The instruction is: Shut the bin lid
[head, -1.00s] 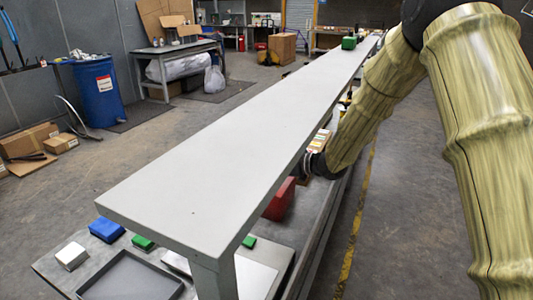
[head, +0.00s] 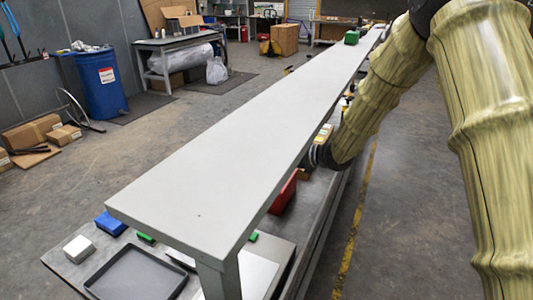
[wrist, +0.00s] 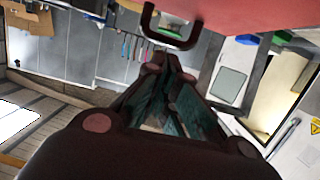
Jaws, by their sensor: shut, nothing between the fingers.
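A red panel (wrist: 245,18) with a dark U-shaped handle (wrist: 148,22) fills the top of the wrist view. It appears to be part of the bin, but I cannot tell whether it is the lid or a wall. In the head view, a red part (head: 284,193) shows under the long grey shelf, which hides the rest. My gripper (wrist: 172,62) is shut and empty in the wrist view, its fingertips close to the handle in the picture. I cannot tell whether they touch. The shelf hides my gripper in the head view.
The long grey shelf (head: 230,150) runs over the bench beside my arm. A dark tray (head: 135,277), a blue box (head: 110,223) and a white block (head: 79,249) are at its near end. Open floor (head: 410,230) lies to the right.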

